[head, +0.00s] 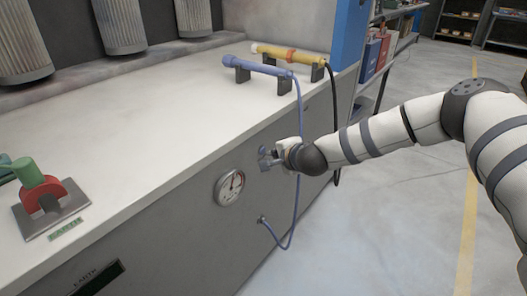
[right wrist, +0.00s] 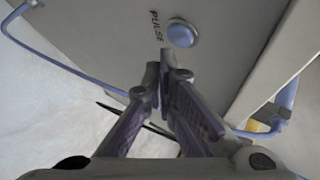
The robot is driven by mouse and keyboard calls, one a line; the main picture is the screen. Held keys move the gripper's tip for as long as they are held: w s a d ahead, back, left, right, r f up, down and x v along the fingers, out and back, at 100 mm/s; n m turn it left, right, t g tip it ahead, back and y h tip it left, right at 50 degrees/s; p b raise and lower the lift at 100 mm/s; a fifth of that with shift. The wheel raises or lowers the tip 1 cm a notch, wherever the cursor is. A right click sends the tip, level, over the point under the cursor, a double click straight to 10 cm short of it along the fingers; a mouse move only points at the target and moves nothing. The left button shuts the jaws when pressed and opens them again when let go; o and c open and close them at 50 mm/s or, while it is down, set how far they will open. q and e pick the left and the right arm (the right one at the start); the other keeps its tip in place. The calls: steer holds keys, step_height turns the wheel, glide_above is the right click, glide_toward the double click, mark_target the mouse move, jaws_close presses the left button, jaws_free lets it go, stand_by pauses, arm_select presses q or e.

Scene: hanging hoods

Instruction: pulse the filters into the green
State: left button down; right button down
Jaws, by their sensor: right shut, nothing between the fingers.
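The blue pulse button (right wrist: 181,33) sits on the grey cabinet front beside the black word PULSE (right wrist: 155,25). My right gripper (right wrist: 166,62) is shut and empty, its tips just short of the button in the picture; I cannot tell whether they touch the panel. In the head view the right gripper (head: 266,158) is at the cabinet front, and the button cannot be made out there. The round gauge (head: 229,187) is left of the gripper; its dial is too small to read surely. Pleated filters (head: 121,24) hang at the back left. My left gripper is out of view.
A blue wand (head: 257,66) and a yellow wand (head: 285,54) rest in black holders on the worktop (head: 150,125). A blue hose (head: 299,195) loops down beside the gripper. A green-handled red clamp (head: 44,190) stands at left. The floor at right is clear.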

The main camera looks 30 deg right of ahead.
stand_by(0.4)
steer(key=shift+w+a, duration=0.15)
steer(key=shift+w, duration=0.25)
steer(key=shift+w+a, duration=0.15)
steer(key=shift+w, duration=0.2)
stand_by(0.5)
steer(key=shift+s, duration=0.1)
steer(key=shift+s+d, duration=0.25)
steer(key=shift+s, duration=0.4)
steer(key=shift+s, duration=0.1)
